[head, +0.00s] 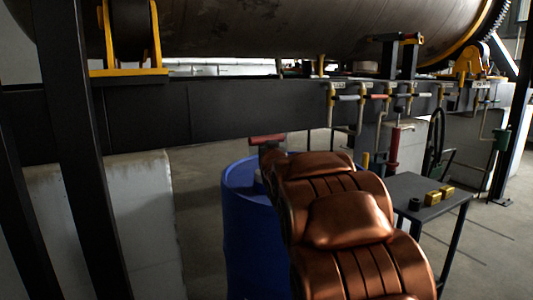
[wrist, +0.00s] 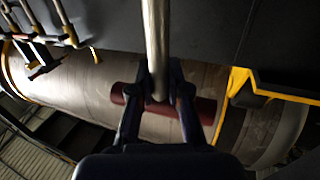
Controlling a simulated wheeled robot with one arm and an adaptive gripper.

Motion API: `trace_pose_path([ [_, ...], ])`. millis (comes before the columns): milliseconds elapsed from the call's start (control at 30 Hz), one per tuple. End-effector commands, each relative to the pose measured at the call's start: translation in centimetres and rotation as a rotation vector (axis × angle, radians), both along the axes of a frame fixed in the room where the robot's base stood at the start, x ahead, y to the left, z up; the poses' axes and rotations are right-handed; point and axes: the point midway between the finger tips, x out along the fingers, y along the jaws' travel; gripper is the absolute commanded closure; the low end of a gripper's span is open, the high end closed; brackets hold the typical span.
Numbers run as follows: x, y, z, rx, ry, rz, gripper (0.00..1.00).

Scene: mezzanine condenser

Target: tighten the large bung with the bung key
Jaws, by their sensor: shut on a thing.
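The bung key shows a red cross handle (wrist: 127,97) and a steel shaft (wrist: 158,45) in the wrist view. My gripper (wrist: 161,90) is shut on the key where handle and shaft meet. In the head view the red handle (head: 267,138) shows just above the blue drum (head: 248,235), near the far end of my arm. The drum stands upright on the floor below the dark beam. My arm covers much of the drum top. The large bung is hidden, and I cannot tell whether the key touches it.
A dark beam (head: 220,112) and a large steel cylinder (head: 250,25) run above and behind the drum. Pipes with coloured handles (head: 375,96) hang from the beam. A small dark table (head: 440,212) on the right holds yellow blocks (head: 440,195) and a black ring (head: 415,204).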

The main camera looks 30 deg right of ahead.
Motion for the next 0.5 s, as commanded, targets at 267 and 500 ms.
trace_pose_path([
  [267, 0.0, -0.03, 0.01, -0.005, -0.003, -0.033, 1.0],
  [500, 0.03, 0.1, 0.0, -0.003, -0.004, -0.058, 1.0],
])
